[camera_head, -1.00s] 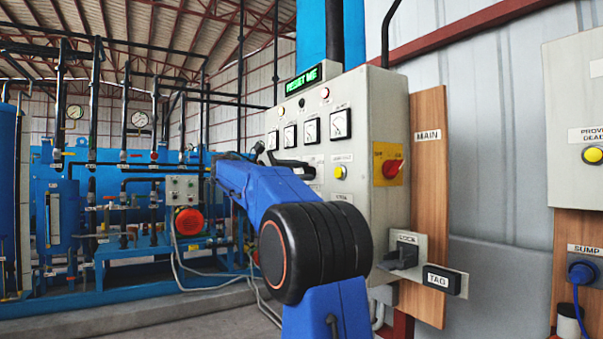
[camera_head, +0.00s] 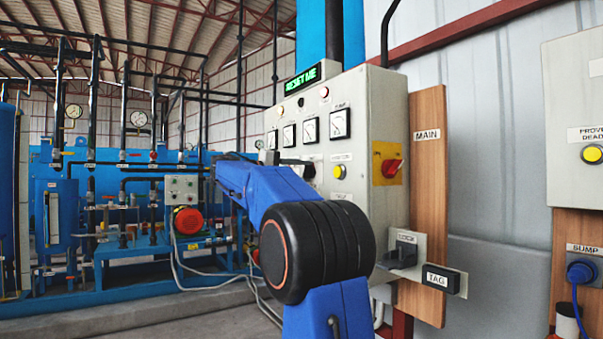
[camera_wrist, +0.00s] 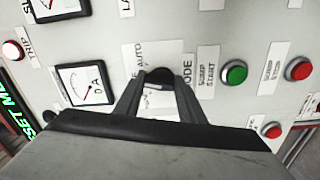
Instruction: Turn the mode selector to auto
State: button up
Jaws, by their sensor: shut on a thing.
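The mode selector (camera_wrist: 160,76) is a black knob on the light grey control panel (camera_head: 377,128). In the wrist view it sits between labels reading "AUTO" and "MODE". My gripper (camera_wrist: 159,82) is shut on the knob, one finger on each side. The knob's pointer is mostly hidden, so its exact setting cannot be read. In the head view my blue arm reaches up to the panel's front and hides part of its lower face.
Near the knob are a green button (camera_wrist: 234,73), a red button (camera_wrist: 299,69), another red button (camera_wrist: 271,130) and a dial gauge (camera_wrist: 85,83). A red-and-yellow main switch (camera_head: 391,168) is on the panel's side. A lock and tag bracket (camera_head: 420,262) juts out below.

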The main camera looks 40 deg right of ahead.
jog(key=m, duration=0.3)
jog(key=shift+f+m, duration=0.2)
jog(key=shift+m, duration=0.1)
jog(key=shift+f+m, duration=0.15)
jog(key=shift+m, duration=1.65)
jog(key=o, duration=1)
jog(key=shift+o, duration=0.2)
jog(key=shift+a, duration=0.15)
jog(key=v, duration=1.7)
jog(key=shift+w, duration=0.15)
